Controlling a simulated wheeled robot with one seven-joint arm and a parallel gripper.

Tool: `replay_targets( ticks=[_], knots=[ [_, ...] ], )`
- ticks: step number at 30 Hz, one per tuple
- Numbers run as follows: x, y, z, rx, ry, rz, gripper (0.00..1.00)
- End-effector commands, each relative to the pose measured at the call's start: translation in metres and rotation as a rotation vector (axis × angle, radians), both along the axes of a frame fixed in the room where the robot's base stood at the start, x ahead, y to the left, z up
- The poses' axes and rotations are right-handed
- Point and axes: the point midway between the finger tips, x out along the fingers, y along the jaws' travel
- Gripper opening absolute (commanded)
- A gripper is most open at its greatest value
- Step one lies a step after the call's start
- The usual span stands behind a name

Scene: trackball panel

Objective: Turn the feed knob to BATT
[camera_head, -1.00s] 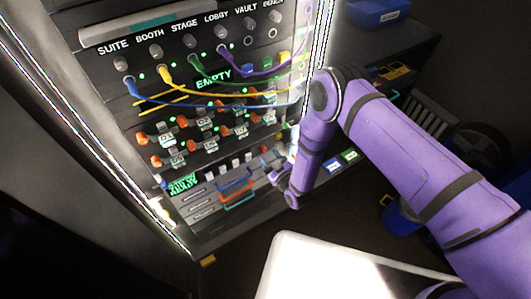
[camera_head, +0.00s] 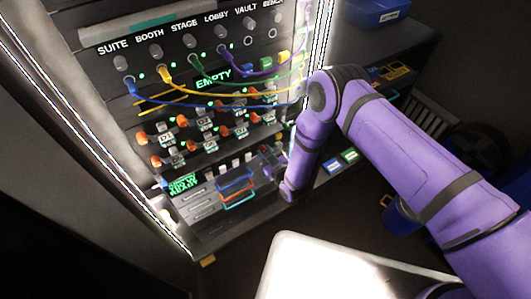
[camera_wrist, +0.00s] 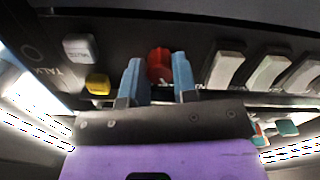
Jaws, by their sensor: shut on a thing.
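A red knob (camera_wrist: 159,62) sits on the dark panel in the wrist view, between the two blue fingers of my gripper (camera_wrist: 158,72). The fingers are shut on it, one on each side. I cannot read its pointer direction or any BATT mark, and the fingers cover part of its surroundings. In the head view my gripper (camera_head: 272,163) is at the lower right of the rack panel, and my purple wrist hides most of that spot.
Coloured cables (camera_head: 215,106) hang across the rack above. A white-topped surface (camera_head: 330,270) is in front.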

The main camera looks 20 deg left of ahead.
Motion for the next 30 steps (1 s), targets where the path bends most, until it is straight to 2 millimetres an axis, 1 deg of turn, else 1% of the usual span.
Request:
replay_targets(
  ticks=[5,11,30],
  knots=[
    [0.0005,-0.0008,-0.0003,0.024,0.029,-0.002,0.03],
    [0.0008,-0.0013,-0.0004,0.097,0.115,-0.003,0.03],
    [0.0002,-0.0011,-0.0007,0.476,0.558,-0.003,0.03]
  ],
)
